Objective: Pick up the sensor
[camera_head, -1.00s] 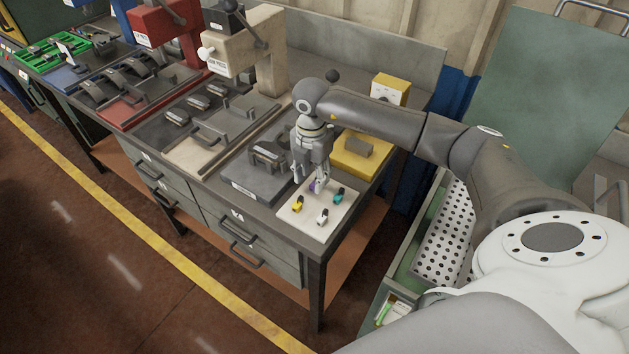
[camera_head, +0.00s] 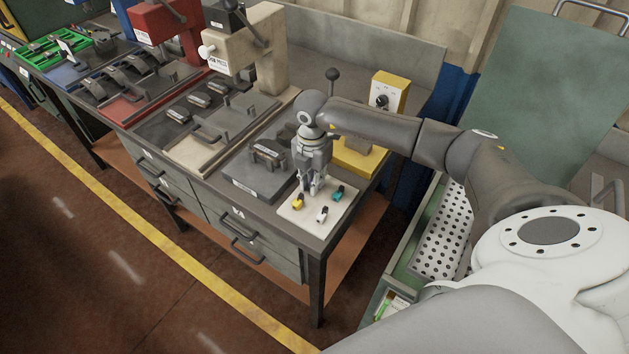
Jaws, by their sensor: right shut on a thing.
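Three small sensors show on the pale board (camera_head: 306,222) at the bench's near right end: a yellow one (camera_head: 298,201), a white one (camera_head: 322,215) and a teal one (camera_head: 338,194). My right gripper (camera_head: 314,190) points down over the back part of the board, behind the yellow and white sensors. It is shut on the purple sensor, which its fingers now hide almost wholly; whether it touches the board I cannot tell. My left gripper is not in view.
A grey block with a dark part (camera_head: 267,155) stands left of the gripper. A yellow box (camera_head: 390,92) and a yellow fixture (camera_head: 350,162) stand behind it. Presses (camera_head: 245,50) line the bench to the left. A green-framed perforated tray (camera_head: 440,240) lies right of the bench.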

